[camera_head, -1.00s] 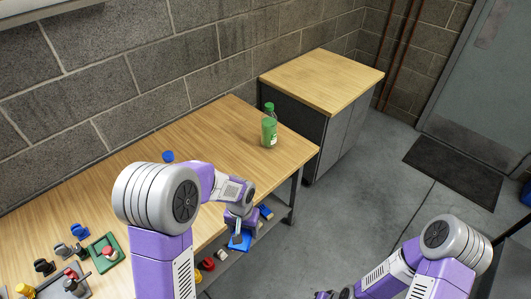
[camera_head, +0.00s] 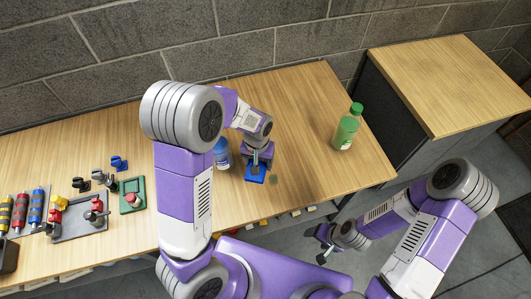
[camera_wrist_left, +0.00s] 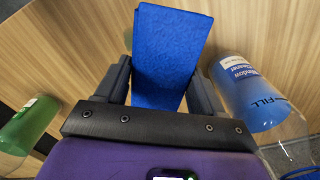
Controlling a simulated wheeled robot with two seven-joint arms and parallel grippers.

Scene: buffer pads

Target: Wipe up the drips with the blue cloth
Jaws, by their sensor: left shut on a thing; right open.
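My left gripper (camera_head: 257,163) is shut on the blue cloth (camera_head: 255,174) above the bench top, right of the blue bottle. In the left wrist view the cloth (camera_wrist_left: 168,55) is a folded blue strip between the two dark fingers. I cannot tell whether it touches the wood. A small dark greenish spot (camera_head: 274,180), perhaps a drip, shows just right of the cloth. Other drips cannot be made out. My right gripper (camera_head: 326,244) is open and empty, in front of the bench and away from the cloth.
A blue window cleaner bottle (camera_head: 221,154) stands close beside my left gripper. It is large in the left wrist view (camera_wrist_left: 242,92). A green bottle (camera_head: 346,130) stands at the bench's right. Grey (camera_head: 80,222) and green (camera_head: 132,196) trays with small parts lie left. The bench's middle right is clear.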

